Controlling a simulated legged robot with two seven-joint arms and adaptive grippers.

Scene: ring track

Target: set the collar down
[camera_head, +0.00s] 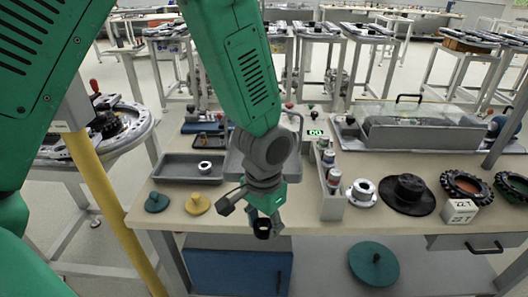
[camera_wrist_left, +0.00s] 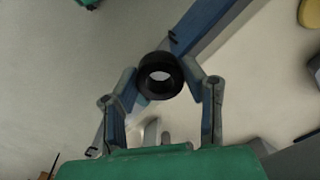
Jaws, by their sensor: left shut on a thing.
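The collar is a black ring (camera_head: 262,233), also seen in the wrist view (camera_wrist_left: 160,86). My left gripper (camera_head: 264,223) is shut on it, with one finger on each side. In the head view the gripper hangs down at the front edge of the workbench (camera_head: 310,226), and the ring shows against the blue cabinet (camera_head: 238,268) below. In the wrist view the ring is clear between the fingertips, with floor visible through its hole. My right gripper is not in view.
A grey tray (camera_head: 166,172) holding a pale ring (camera_head: 205,167) is at left. Green (camera_head: 156,202) and yellow (camera_head: 197,204) discs lie in front. A bottle rack (camera_head: 333,205), silver flange (camera_head: 362,192) and black hat-shaped part (camera_head: 407,194) stand at right.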

